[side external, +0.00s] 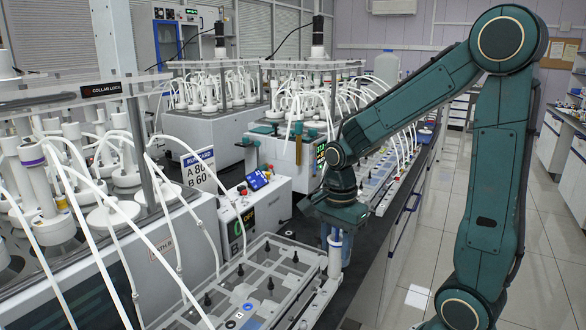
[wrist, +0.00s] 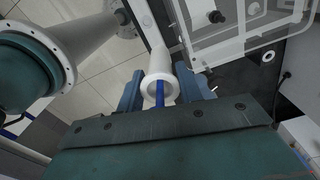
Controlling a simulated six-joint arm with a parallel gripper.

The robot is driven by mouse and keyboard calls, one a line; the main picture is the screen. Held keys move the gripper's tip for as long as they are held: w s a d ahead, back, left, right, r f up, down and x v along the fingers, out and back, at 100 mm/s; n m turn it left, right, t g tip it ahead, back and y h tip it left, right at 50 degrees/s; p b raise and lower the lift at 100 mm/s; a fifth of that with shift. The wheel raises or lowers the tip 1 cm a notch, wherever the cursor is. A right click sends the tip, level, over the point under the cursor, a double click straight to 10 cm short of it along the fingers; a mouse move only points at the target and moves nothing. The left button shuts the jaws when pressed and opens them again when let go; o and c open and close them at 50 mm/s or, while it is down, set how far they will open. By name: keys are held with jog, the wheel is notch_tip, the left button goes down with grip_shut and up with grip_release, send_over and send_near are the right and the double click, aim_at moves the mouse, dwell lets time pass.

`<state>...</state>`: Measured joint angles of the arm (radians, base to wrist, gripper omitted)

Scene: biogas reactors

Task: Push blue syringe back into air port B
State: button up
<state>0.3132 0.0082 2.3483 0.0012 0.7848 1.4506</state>
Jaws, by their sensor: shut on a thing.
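My gripper (side external: 337,228) points down over the bench edge, to the right of a clear-lidded tray. It is shut on the blue syringe (side external: 335,258), which shows as a white, upright body with blue at its top, just below the jaws. In the wrist view the two blue-grey fingers of my gripper (wrist: 162,92) stand on either side of the syringe's white round flange and a blue rod (wrist: 160,97). The syringe's lower end is not clear in either view. I cannot tell which opening is air port B or whether the syringe touches it.
The clear-lidded tray (side external: 228,295) with black fittings lies left of my gripper. A white control box (side external: 258,205) stands behind it. White tubes (side external: 115,245) arch over the reactors on the left. Open floor (side external: 400,270) lies to the right of the bench.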

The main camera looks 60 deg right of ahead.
dwell(0.4)
jog(key=o, duration=1.1)
notch_tip(320, 180, up, 14)
jog(key=shift+f, duration=0.15)
dwell(0.4)
jog(key=shift+s+a+f+n+t, duration=0.3)
jog(key=shift+s+a+n+t, duration=0.9)
jog(key=shift+n, duration=2.15)
jog(key=shift+s+a+f+n+t, duration=0.3)
jog(key=shift+s+a+n+t, duration=0.35)
jog(key=shift+s+a+n, duration=1.85)
jog(key=shift+s+a+f+n+t, duration=0.45)
jog(key=shift+n+t, duration=0.5)
jog(key=shift+n, duration=3.3)
